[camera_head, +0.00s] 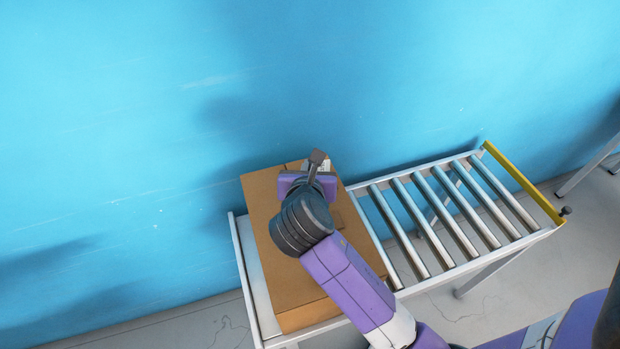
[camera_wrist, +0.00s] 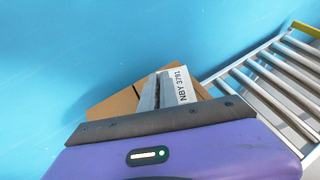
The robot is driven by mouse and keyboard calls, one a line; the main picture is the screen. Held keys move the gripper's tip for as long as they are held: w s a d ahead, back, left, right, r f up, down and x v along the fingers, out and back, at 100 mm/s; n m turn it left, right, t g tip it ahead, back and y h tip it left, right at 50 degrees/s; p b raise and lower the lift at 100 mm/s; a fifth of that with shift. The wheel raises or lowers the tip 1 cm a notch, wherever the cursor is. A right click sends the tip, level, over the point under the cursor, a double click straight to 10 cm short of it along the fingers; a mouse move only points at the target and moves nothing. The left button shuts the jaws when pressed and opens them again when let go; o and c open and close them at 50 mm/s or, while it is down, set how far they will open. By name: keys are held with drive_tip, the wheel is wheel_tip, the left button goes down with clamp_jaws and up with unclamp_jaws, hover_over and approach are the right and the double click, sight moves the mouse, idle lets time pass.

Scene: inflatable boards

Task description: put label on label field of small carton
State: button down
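The small carton (camera_head: 285,290) is a brown box on the left end of a roller conveyor. It shows partly behind my gripper in the wrist view (camera_wrist: 112,104). My gripper (camera_head: 317,158) is over the carton's far part, its grey fingers (camera_wrist: 156,92) close together and seemingly shut on the label. My arm hides much of the top; I cannot make out the label field.
The conveyor's metal rollers (camera_head: 433,222) to the right are bare. A yellow bar (camera_head: 524,182) closes its right end. A blue wall (camera_head: 120,120) stands close behind. Grey floor lies in front, and another metal frame (camera_head: 590,163) stands at far right.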

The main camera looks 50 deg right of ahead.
drive_tip(key=shift+f, duration=2)
drive_tip(key=shift+f, duration=0.1)
drive_tip(key=c, duration=1.6)
unclamp_jaws()
drive_tip(key=v, duration=1.2)
drive_tip(key=shift+b, duration=0.3)
